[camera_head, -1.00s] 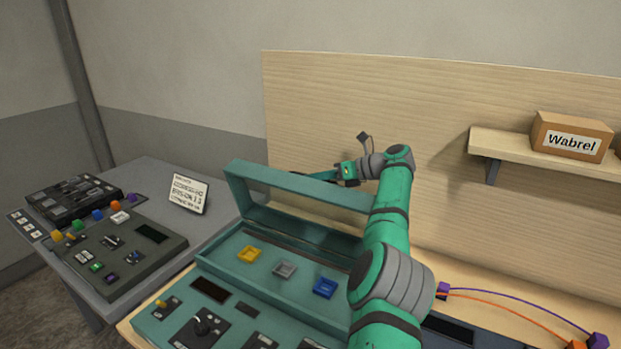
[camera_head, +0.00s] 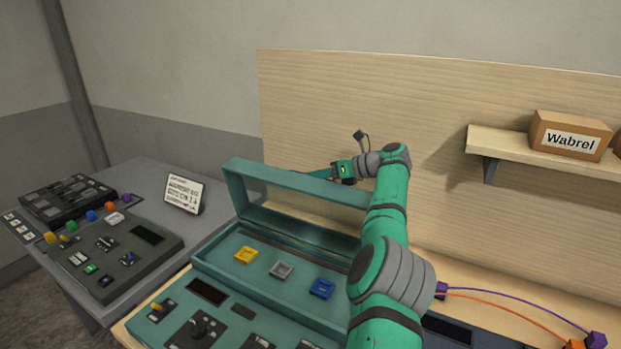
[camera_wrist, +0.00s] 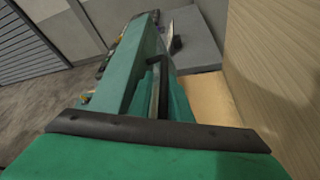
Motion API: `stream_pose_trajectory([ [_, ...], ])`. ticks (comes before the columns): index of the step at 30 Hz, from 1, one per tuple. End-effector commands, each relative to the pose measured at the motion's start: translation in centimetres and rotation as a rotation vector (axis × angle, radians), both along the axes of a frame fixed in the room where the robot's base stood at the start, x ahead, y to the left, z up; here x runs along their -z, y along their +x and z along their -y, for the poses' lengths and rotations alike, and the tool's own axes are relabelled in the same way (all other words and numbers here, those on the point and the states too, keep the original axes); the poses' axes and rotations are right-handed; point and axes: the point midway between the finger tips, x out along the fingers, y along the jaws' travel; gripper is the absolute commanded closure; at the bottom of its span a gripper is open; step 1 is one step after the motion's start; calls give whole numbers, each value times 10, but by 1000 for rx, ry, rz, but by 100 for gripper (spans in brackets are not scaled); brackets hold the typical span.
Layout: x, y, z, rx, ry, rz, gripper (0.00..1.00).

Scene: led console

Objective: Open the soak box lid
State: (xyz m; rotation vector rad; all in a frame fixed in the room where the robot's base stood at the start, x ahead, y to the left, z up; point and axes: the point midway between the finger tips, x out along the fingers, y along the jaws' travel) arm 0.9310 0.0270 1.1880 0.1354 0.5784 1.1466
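The soak box (camera_head: 262,291) is a teal box in the console in the head view. Its teal-framed lid (camera_head: 290,181) stands raised at the back, tilted up, and the inside is exposed. Yellow (camera_head: 246,255), grey (camera_head: 281,270) and blue (camera_head: 322,288) square pieces show in it. My gripper (camera_head: 331,174) is behind the lid's top bar, pointing left. Its fingers are mostly hidden, and contact with the lid cannot be told. In the wrist view, a long teal panel (camera_wrist: 125,75) runs away from the camera; my gripper's fingertips are not clear there.
A grey table (camera_head: 160,205) with another console (camera_head: 122,255) and a sign (camera_head: 184,194) stands at left. A wooden board (camera_head: 350,120) rises behind the box. A shelf (camera_head: 500,145) with a Wabrel carton (camera_head: 570,135) is at right. Purple and orange cables (camera_head: 510,305) lie at lower right.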

Motion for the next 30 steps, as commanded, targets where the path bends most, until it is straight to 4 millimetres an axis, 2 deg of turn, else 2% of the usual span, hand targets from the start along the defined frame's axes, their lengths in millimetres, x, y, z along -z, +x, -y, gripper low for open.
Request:
stream_pose_trajectory([
  [8, -1, -1, 7, 2, -1, -1, 82],
  [21, -24, -19, 60, 1, 0, 0, 82],
  [30, -27, -21, 67, 0, 0, -1, 82],
])
